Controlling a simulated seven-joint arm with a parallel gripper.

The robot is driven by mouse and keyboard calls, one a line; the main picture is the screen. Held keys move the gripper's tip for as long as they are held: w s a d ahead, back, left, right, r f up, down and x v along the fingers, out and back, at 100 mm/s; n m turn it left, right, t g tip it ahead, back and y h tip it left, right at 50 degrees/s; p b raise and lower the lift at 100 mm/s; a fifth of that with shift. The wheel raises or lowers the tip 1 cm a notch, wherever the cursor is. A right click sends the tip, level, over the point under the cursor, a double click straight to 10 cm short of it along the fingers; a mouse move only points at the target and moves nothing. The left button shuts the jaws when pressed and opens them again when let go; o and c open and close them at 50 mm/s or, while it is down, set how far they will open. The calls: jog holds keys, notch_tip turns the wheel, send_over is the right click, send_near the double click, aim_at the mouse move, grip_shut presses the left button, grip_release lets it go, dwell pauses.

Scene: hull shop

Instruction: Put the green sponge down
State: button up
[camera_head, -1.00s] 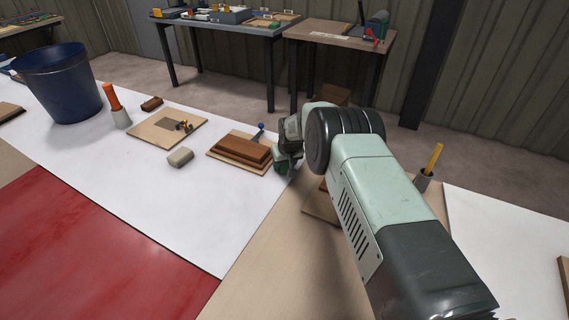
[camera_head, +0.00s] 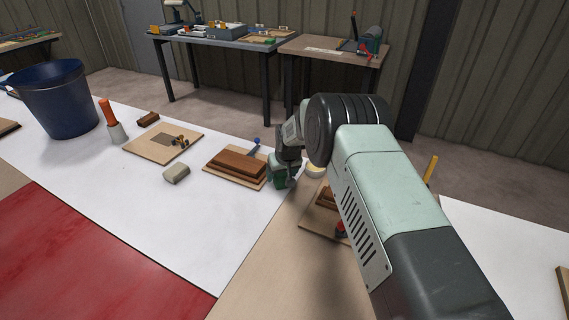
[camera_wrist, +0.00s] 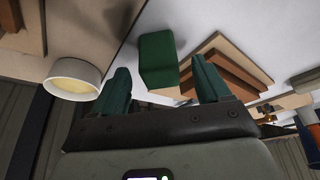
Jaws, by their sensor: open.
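The green sponge (camera_wrist: 157,52) is a dark green block with a paler end face. In the wrist view it lies between and just beyond the two dark green fingers of my gripper (camera_wrist: 160,66), with gaps on both sides. In the head view the end of my gripper (camera_head: 283,178) is low over the right edge of the white sheet (camera_head: 230,225), beside the stacked brown boards. The sponge shows there only as a small green patch, partly hidden by the gripper. It appears to be on the sheet, but its underside is hidden.
Stacked brown boards (camera_head: 238,165) lie close left of my gripper. A round cream-filled dish (camera_wrist: 73,77) is on the other side. A beige block (camera_head: 176,173), an orange-handled tool (camera_head: 112,120) and a blue bucket (camera_head: 58,98) stand farther left. The front of the sheet is clear.

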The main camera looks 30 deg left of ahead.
jog(key=v, duration=0.8)
jog(key=shift+r, duration=0.15)
jog(key=d+r+m+t, duration=0.1)
jog(key=d+r, duration=0.5)
jog(key=r, duration=0.3)
jog(key=d+r+m, duration=0.1)
jog(key=d+r, duration=0.5)
jog(key=r, duration=0.2)
jog(key=s+d+r+m+h, duration=0.2)
jog(key=s+d+r, duration=0.5)
jog(key=d+r, duration=0.5)
jog(key=s+d+r+m+t, duration=0.1)
jog(key=s+d+r, duration=0.2)
jog(key=s+d, duration=0.2)
jog(key=s+d+r+m, duration=0.1)
jog(key=s+d+r, duration=0.2)
jog(key=s+d, duration=0.25)
jog(key=s+d+f+m, duration=0.1)
jog(key=s+d, duration=0.2)
jog(key=s, duration=0.4)
jog(key=s+d+f+m+h, duration=0.1)
jog(key=s+d, duration=0.3)
jog(key=s, duration=0.4)
jog(key=shift+s+m, duration=0.3)
jog(key=shift+o, duration=0.2)
